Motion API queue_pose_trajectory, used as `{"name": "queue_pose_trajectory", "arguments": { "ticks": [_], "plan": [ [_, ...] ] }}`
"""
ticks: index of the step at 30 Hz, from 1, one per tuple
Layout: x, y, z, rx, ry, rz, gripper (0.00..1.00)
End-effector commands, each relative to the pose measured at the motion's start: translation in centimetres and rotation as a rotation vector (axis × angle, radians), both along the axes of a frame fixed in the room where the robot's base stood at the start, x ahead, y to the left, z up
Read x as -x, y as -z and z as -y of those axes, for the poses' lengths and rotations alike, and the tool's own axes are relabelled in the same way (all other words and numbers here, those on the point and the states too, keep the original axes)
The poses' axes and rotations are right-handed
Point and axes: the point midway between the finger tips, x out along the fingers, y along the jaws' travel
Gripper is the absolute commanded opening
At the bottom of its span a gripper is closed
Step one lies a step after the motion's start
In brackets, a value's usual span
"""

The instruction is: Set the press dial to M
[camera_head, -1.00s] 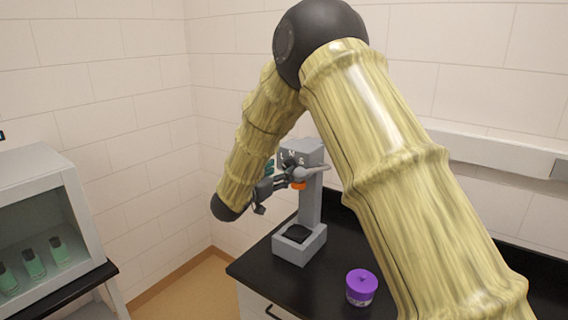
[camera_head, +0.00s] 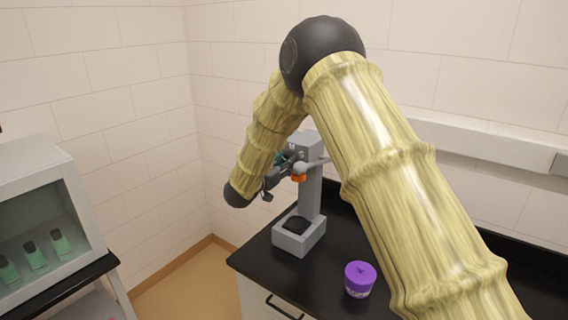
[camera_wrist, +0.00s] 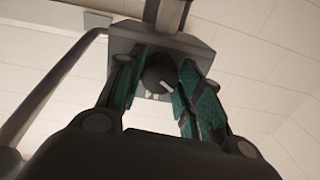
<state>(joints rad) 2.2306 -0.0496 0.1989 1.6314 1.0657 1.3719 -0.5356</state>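The grey press (camera_head: 311,190) stands on the black counter, with a column, a square base and a head at the top. Its dark round dial (camera_wrist: 157,72) shows in the wrist view on the grey head, with a white pointer mark tilted near its lower right edge. Small white letters below it are partly hidden and hard to read. My gripper (camera_wrist: 160,82) has its teal-padded fingers on either side of the dial. A narrow gap shows on the left, and the right finger overlaps the dial's edge. In the head view my gripper (camera_head: 284,166) is at the press head.
A purple-lidded jar (camera_head: 360,279) stands on the counter (camera_head: 318,283) right of the press base. An orange part (camera_head: 299,178) sits below the press head. A glass-fronted cabinet (camera_head: 45,215) with several green vials is at the left.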

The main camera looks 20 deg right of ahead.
Motion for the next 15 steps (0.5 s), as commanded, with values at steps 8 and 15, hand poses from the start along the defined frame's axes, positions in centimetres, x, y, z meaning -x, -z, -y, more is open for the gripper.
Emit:
{"name": "queue_pose_trajectory", "arguments": {
  "ticks": [8,15],
  "plan": [
    [0.01,-0.27,-0.17,0.001,-0.001,0.005,0.12],
    [0.00,-0.08,-0.22,-0.021,-0.002,0.035,0.12]
  ]
}}
